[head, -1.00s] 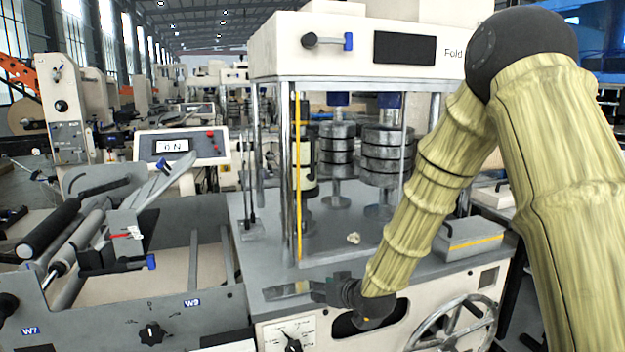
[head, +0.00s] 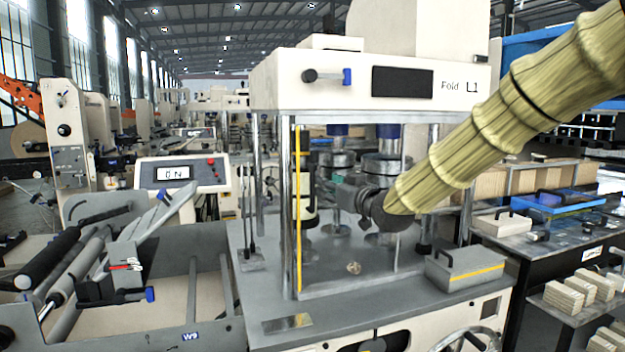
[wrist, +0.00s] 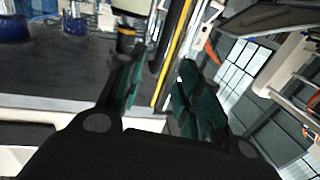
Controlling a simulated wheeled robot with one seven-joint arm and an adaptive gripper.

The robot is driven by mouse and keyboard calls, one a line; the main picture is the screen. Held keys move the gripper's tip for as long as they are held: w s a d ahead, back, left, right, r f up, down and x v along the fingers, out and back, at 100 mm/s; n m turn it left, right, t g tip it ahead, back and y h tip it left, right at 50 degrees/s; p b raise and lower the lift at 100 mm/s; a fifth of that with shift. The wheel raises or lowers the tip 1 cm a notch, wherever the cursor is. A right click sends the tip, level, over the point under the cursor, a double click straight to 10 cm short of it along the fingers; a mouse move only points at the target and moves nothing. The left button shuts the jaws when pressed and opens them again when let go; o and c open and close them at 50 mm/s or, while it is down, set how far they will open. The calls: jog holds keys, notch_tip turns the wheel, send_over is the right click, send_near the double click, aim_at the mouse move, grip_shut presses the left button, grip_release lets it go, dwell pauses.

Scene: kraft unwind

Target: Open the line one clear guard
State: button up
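The clear guard is a see-through panel on the front of the machine marked Fold L1 (head: 465,87). Its left edge has a tall yellow strip (head: 298,200), standing upright close to the front left post, so the guard looks closed. My gripper (head: 350,193) is in front of the machine, to the right of the strip and at about mid-height. In the wrist view my gripper (wrist: 160,72) has its fingers apart and empty. The yellow strip (wrist: 172,62) shows beyond and between the fingers. I cannot tell the exact gap to it.
A control panel (head: 180,174) reading ON stands left of the machine. A grey box with a yellow stripe (head: 464,268) sits on the machine's right front corner. A roller unit (head: 150,318) stands at front left. A table with a blue tray (head: 560,203) is at right.

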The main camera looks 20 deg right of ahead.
jog(key=p, duration=0.3)
send_over(312, 206)
jog(key=shift+w+d+f, duration=0.1)
jog(key=shift+w+d, duration=0.05)
jog(key=shift+w, duration=0.25)
grip_shut()
